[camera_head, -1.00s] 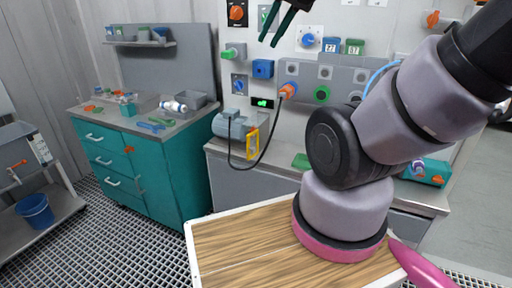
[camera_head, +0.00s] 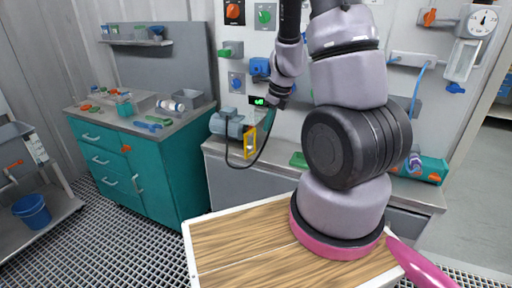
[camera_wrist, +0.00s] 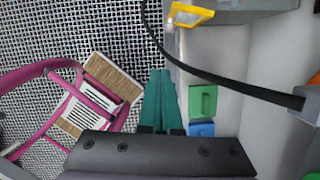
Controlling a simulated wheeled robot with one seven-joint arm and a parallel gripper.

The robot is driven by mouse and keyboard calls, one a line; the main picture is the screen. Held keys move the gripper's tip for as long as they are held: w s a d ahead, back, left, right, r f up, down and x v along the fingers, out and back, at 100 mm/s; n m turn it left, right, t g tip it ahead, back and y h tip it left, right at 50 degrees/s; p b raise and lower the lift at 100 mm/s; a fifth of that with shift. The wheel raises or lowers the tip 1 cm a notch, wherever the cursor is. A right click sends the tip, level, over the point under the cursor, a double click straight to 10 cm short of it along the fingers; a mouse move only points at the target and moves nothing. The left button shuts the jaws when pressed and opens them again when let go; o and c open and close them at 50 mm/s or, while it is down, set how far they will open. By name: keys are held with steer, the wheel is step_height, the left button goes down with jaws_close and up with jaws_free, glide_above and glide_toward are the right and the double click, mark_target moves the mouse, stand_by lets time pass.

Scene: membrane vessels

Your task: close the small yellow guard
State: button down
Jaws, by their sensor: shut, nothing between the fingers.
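The small yellow guard (camera_head: 250,144) is a frame-like piece at the right side of the grey motor (camera_head: 228,123) on the grey bench. In the wrist view the guard (camera_wrist: 191,14) shows at the top edge, partly yellow-framed with a pale panel. My gripper (camera_wrist: 160,76) has dark green fingers, shut together with nothing between them. The guard lies ahead of the fingertips and slightly right in the wrist view, apart from them. In the head view my wrist hangs just right of and above the guard; my fingers are hard to make out there.
A black cable (camera_wrist: 220,75) loops beside the guard and crosses the wrist view right of my fingers. A green block (camera_wrist: 203,100) and a blue block (camera_wrist: 201,129) are close to the right. A wall panel (camera_head: 340,20) with knobs stands behind the bench. Grating floor lies left.

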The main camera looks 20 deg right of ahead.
mark_target(253, 145)
steer(key=w+a+f+m, duration=0.1)
steer(key=w+f, duration=0.4)
steer(key=f, duration=0.6)
steer(key=shift+a+f, duration=0.3)
steer(key=shift+a, duration=0.4)
